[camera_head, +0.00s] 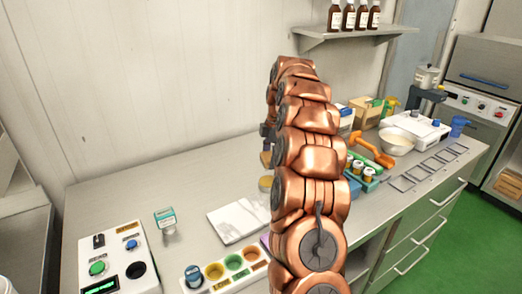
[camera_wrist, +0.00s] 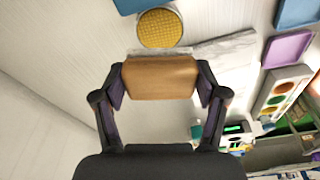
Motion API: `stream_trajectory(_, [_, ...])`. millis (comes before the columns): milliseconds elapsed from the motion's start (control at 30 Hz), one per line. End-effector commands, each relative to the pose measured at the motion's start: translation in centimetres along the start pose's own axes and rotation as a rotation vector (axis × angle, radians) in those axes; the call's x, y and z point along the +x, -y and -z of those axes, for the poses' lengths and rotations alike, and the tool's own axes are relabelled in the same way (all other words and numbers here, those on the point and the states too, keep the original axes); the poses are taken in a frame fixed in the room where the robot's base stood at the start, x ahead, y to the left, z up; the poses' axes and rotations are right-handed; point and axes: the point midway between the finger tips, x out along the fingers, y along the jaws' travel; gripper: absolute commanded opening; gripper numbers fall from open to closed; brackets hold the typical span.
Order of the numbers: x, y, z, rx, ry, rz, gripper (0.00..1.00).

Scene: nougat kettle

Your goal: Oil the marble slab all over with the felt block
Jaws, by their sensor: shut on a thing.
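My gripper (camera_wrist: 160,72) is shut on a tan block with a pale grey layer along its far edge, the felt block (camera_wrist: 160,80). In the head view a small part of the tan block (camera_head: 265,159) shows left of my copper arm, which hides most of the gripper. The white marble slab (camera_head: 235,221) lies flat on the bench, its right side partly hidden by my arm. In the wrist view the slab (camera_wrist: 228,62) is right of the block. The block appears apart from the slab; its height above the bench is hard to tell.
A round yellow pad (camera_wrist: 160,28) lies just beyond the block. A tray with coloured round wells (camera_head: 235,263) and a control box (camera_head: 118,260) stand at the front. A white bowl (camera_head: 397,140) is at the right. The bench left of the slab is largely bare.

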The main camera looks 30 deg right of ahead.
Motion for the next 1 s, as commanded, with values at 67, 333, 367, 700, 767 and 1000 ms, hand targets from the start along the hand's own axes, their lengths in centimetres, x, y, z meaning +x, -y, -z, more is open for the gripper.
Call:
stream_trajectory(67, [0.1, 0.0, 0.0, -0.001, 0.000, 0.000, 0.44])
stream_trajectory(333, [1.5, 0.1, -0.4, 0.003, 0.000, 0.001, 0.44])
stream_trajectory(367, [1.8, 0.1, -0.4, 0.003, 0.000, 0.002, 0.44])
stream_trajectory(700, [4.8, 0.0, -1.0, 0.004, 0.000, -0.001, 0.44])
stream_trajectory(767, [5.2, 0.1, -1.1, 0.004, 0.000, 0.001, 0.44])
stream_trajectory(1000, [5.9, 0.1, -1.1, 0.004, 0.000, 0.001, 0.44])
